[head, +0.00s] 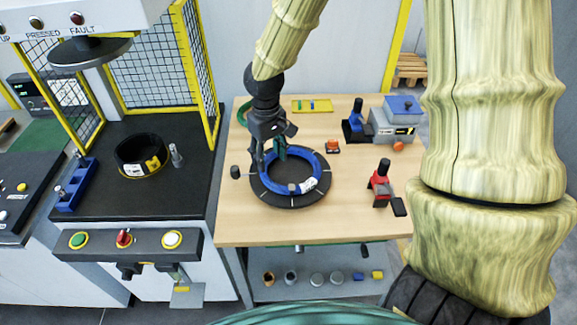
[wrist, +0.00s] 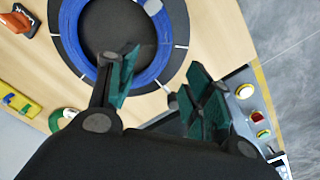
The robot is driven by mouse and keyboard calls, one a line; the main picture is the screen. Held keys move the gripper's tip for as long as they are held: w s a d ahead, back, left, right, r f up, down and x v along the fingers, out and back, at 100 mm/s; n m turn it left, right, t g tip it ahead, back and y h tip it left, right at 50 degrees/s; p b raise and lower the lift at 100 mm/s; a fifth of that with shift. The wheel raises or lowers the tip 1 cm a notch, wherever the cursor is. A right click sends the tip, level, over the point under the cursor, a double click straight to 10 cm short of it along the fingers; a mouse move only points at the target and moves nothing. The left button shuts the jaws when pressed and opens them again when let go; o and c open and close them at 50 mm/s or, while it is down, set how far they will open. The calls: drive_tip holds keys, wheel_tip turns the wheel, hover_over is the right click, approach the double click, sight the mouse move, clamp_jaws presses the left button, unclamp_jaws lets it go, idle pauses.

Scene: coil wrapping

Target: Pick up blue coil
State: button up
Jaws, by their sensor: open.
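The blue coil (head: 318,165) lies flat on a round black disc (head: 262,193) on the wooden table. It has a white label on its front right part. In the wrist view the blue coil (wrist: 158,62) shows at the top, partly behind one finger. My gripper (head: 268,158) is at the coil's far left part, pointing down. In the wrist view my gripper (wrist: 160,90) has its fingers spread apart, with one finger over the coil's band and the other outside the disc. Nothing is held. I cannot tell whether a finger touches the coil.
A red tool (head: 380,185), an orange item (head: 332,147) and a grey box (head: 392,128) stand on the table's right. The table's front (head: 300,230) is clear.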

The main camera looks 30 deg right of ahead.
sight(268, 179)
drive_tip(key=f, duration=0.3)
drive_tip(key=shift+w+a, duration=0.2)
drive_tip(key=shift+a, duration=0.05)
drive_tip(key=shift+f+p, duration=0.35)
drive_tip(key=shift+f, duration=0.35)
drive_tip(key=shift+f+p, duration=1.05)
drive_tip(key=shift+f, duration=1.6)
drive_tip(key=shift+w, duration=0.1)
clamp_jaws()
